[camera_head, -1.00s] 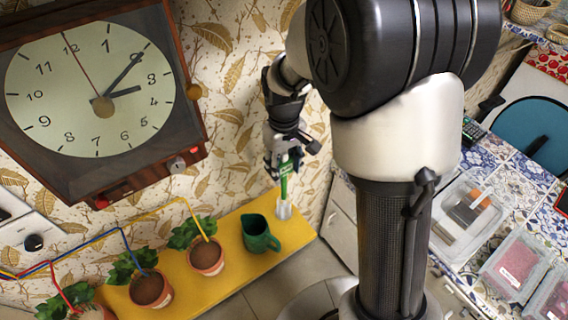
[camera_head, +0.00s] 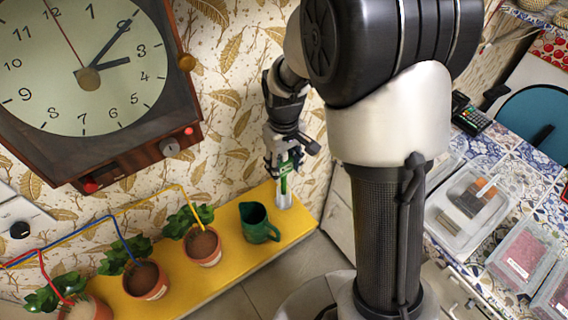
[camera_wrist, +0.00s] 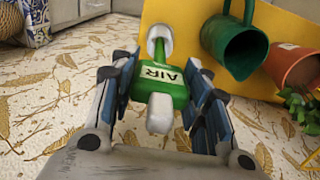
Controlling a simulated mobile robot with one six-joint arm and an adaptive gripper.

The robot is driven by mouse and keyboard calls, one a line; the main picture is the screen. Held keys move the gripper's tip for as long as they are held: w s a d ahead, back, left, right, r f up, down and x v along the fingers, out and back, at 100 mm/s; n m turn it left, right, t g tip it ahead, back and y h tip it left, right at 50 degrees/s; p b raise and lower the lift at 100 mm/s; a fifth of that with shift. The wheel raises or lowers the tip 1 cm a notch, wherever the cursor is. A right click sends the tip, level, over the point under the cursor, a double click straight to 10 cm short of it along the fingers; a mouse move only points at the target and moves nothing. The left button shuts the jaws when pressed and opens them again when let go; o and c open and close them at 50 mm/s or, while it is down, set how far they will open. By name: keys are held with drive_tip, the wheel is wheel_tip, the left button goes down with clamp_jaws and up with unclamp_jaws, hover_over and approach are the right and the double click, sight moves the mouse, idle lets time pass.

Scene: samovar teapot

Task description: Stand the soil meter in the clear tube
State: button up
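The soil meter (camera_wrist: 160,88) is green with an AIR label and a white end. It sits between the pads of my gripper (camera_wrist: 162,68), which look closed on its sides. In the wrist view its narrow green end overlaps the whitish rim of the clear tube (camera_wrist: 167,35). In the head view the meter (camera_head: 284,182) hangs roughly upright below my gripper (camera_head: 285,158), its lower end overlapping the clear tube (camera_head: 283,200). The tube stands at the right end of the yellow shelf (camera_head: 228,258). How deep the meter reaches inside is unclear.
A green jug (camera_head: 257,223) stands just left of the tube. Several potted plants, the nearest in a terracotta pot (camera_head: 203,248), line the shelf. A patterned wall is close behind my gripper, and a large clock (camera_head: 100,90) hangs at left. A tiled counter with clear boxes (camera_head: 462,212) is at right.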

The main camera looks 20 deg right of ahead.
drive_tip(key=o, duration=0.5)
wheel_tip(320, 180, up, 12)
drive_tip(key=shift+f, duration=0.15)
idle(0.5)
drive_tip(key=shift+r, duration=0.2)
idle(0.5)
drive_tip(key=shift+s+r, duration=0.25)
drive_tip(key=shift+r, duration=0.05)
drive_tip(key=s+r+m+t, duration=0.1)
drive_tip(key=s+r, duration=0.1)
drive_tip(key=s, duration=0.5)
drive_tip(key=s+r+m+t, duration=0.1)
drive_tip(key=s+t, duration=0.1)
drive_tip(key=s, duration=0.5)
drive_tip(key=s+r+m+t, duration=0.1)
drive_tip(key=s+r, duration=0.1)
drive_tip(key=s, duration=0.5)
drive_tip(key=shift+r+m+t, duration=0.3)
drive_tip(key=shift+r, duration=0.05)
